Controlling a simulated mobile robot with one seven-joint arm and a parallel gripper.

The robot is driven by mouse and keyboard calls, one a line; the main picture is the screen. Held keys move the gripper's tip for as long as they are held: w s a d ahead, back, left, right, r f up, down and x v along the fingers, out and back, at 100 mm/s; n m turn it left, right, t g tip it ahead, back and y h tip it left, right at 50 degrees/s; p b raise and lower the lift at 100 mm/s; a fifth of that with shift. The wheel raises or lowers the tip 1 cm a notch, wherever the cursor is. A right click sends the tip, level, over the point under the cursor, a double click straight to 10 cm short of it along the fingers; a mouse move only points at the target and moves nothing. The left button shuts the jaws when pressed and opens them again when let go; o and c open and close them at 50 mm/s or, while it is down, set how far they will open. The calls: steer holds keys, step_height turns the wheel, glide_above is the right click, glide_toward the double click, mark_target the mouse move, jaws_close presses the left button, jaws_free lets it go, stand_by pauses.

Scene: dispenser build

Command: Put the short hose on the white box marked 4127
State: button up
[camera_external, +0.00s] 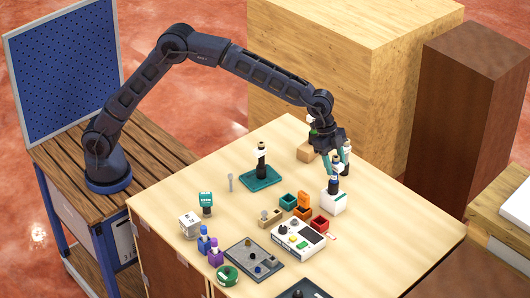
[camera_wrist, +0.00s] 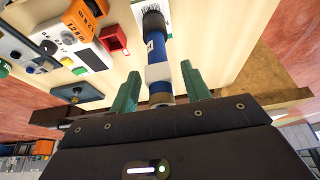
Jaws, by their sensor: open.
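A short blue hose (camera_wrist: 157,50) with a black end and white bands shows in the wrist view, between the fingers of my gripper (camera_wrist: 160,70). The fingers are open, with a gap on each side of the hose. In the outside view the hose (camera_external: 334,184) appears upright on top of a white box (camera_external: 333,204), with my gripper (camera_external: 336,167) just above and around its upper part. The box's marking is too small to read.
A white panel with knobs (camera_external: 299,240), an orange block (camera_external: 303,206) and a red open bin (camera_external: 320,223) stand left of the white box. Another white box (camera_external: 190,226) is at the table's left. A teal tray (camera_external: 247,182) holds a black bottle. The table's right side is clear.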

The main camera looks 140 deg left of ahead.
steer(key=v, duration=0.9)
steer(key=shift+s+r, duration=0.15)
steer(key=shift+r, duration=0.1)
steer(key=s+d+r, duration=0.3)
steer(key=s+d, duration=0.3)
steer(key=d, duration=0.4)
steer(key=s+d+r, duration=0.4)
steer(key=s+d, duration=0.2)
steer(key=d, duration=0.4)
steer(key=s+d+r, duration=0.3)
steer(key=s+d, duration=0.3)
steer(key=d, duration=0.4)
steer(key=s+d+f, duration=0.3)
steer(key=s+d, duration=0.2)
steer(key=s, duration=0.5)
steer(key=s+d+f, duration=0.3)
steer(key=s+d, duration=0.2)
steer(key=s, duration=0.5)
steer(key=s+d+f, duration=0.4)
steer(key=s+d, duration=0.1)
steer(key=s, duration=0.5)
steer(key=shift+s, duration=0.35)
